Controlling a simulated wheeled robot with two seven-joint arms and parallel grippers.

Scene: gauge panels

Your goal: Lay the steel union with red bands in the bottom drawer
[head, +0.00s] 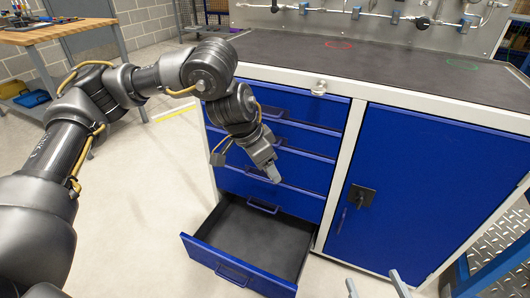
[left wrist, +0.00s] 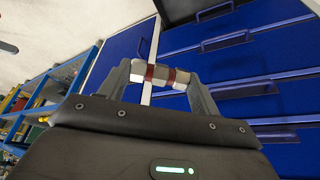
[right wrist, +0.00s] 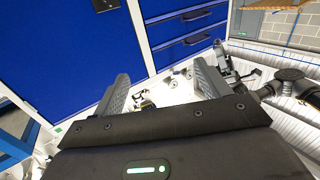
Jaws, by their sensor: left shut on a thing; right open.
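The steel union with red bands (left wrist: 152,73) lies crosswise between the fingers of my left gripper (left wrist: 160,78), which is shut on it. In the head view my left gripper (head: 270,172) points down in front of the drawer stack, above the open drawer; the union cannot be made out there. The bottom drawer (head: 235,273) is pulled out, and its dark floor looks empty. My right gripper (head: 376,284) shows only its fingertips at the lower edge of the head view. In the right wrist view the right gripper (right wrist: 160,90) is open with nothing between its fingers.
The blue cabinet has several closed drawers (head: 300,139) above the open one and a closed door (head: 405,190) to their right. Its dark top (head: 390,68) bears a red ring (head: 338,44) and a green ring (head: 462,64). A workbench (head: 60,28) stands at the far left.

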